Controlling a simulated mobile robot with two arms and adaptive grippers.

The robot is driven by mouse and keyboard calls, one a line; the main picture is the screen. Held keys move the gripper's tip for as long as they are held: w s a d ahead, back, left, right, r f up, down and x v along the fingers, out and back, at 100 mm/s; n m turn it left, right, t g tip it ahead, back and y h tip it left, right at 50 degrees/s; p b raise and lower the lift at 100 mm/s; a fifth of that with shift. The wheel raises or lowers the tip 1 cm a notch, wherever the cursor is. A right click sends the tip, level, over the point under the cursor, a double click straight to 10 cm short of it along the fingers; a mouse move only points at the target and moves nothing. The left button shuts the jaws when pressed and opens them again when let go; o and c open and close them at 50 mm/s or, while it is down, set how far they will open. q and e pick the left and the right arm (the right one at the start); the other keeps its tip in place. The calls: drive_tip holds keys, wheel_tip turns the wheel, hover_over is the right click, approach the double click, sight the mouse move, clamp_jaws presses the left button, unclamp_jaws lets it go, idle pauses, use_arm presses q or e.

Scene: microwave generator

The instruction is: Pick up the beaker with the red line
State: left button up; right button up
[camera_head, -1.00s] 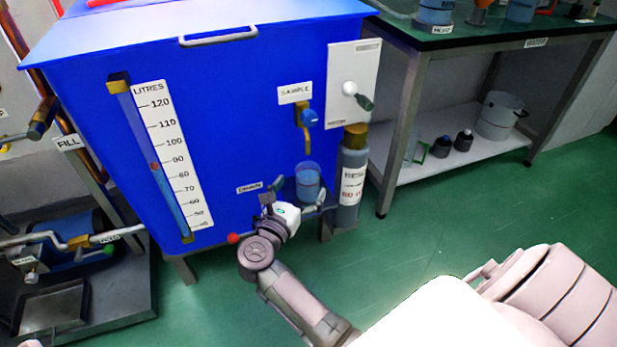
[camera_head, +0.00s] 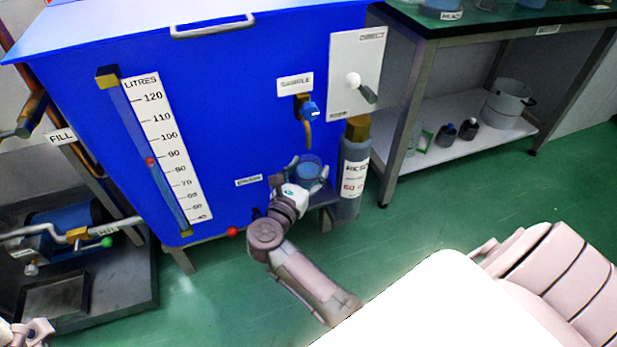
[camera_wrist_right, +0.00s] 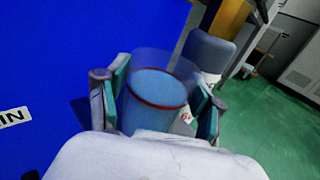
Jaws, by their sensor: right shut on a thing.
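The clear beaker (camera_head: 308,172) holds blue liquid and is below the brass sample tap (camera_head: 306,125) on the blue tank. In the right wrist view, the beaker (camera_wrist_right: 155,98) shows a red line around it near the liquid's top. My right gripper (camera_head: 307,172) has one finger on each side of the beaker and is shut on it. Both fingers also show in the wrist view. The beaker looks about upright; whether its base touches the support under it is hidden. A pale part at the bottom left corner may be my left gripper (camera_head: 30,334); its fingers are not clear.
The blue tank (camera_head: 230,120) stands close behind the beaker. A grey cylinder (camera_head: 349,185) with a brass top stands just to its right. A dark green bench (camera_head: 480,25) with a lower shelf is at the right. Green floor is open in front.

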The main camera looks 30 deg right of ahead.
drive_tip(key=shift+r, duration=0.3)
